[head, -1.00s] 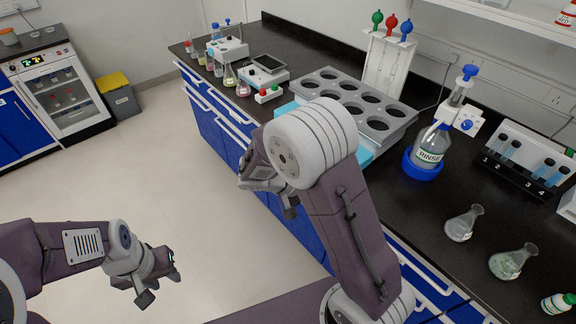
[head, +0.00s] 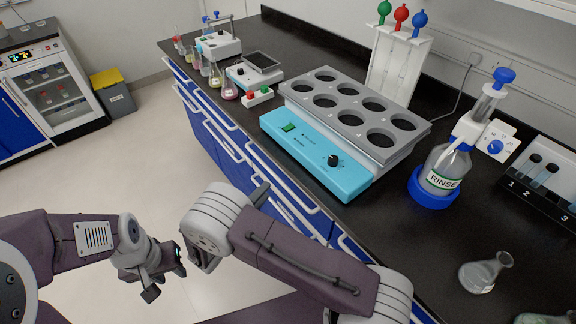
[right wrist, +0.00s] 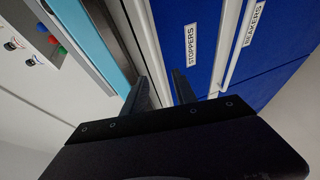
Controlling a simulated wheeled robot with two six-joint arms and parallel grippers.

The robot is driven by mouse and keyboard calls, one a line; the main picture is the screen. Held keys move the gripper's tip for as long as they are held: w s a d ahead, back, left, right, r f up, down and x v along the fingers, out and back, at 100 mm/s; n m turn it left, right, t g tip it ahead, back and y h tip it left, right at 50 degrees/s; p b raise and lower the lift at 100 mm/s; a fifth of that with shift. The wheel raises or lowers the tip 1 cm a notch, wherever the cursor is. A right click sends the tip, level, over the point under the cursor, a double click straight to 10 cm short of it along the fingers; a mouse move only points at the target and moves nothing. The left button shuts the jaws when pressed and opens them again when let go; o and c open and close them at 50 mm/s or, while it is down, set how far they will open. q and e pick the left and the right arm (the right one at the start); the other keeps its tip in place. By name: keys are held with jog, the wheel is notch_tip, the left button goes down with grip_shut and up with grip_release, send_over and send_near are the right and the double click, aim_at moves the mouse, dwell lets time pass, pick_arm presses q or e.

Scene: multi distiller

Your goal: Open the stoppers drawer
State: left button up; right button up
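The stoppers drawer (right wrist: 199,70) shows in the right wrist view as a blue front with a white STOPPERS label; it looks closed. A white handle bar (right wrist: 150,45) runs along its left side in that view. My right gripper (right wrist: 160,90) is open, one finger on each side of the bar in the picture; I cannot tell if they touch it. In the head view my right gripper (head: 260,193) is mostly hidden behind my arm, by the blue drawer fronts. My left gripper (head: 166,278) is open and empty above the floor, away from the bench.
The beakers drawer (right wrist: 268,50) with its own handle lies beside the stoppers drawer. On the bench stand a cyan device (head: 317,152) with a grey rack (head: 352,117), a rinse bottle (head: 445,170) and a flask (head: 486,272).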

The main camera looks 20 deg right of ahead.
aim_at(277, 177)
jog(key=x, duration=0.8)
jog(key=shift+w+d+r, duration=0.1)
jog(key=shift+w+d, duration=0.05)
jog(key=shift+d, duration=0.05)
grip_shut()
dwell(1.3)
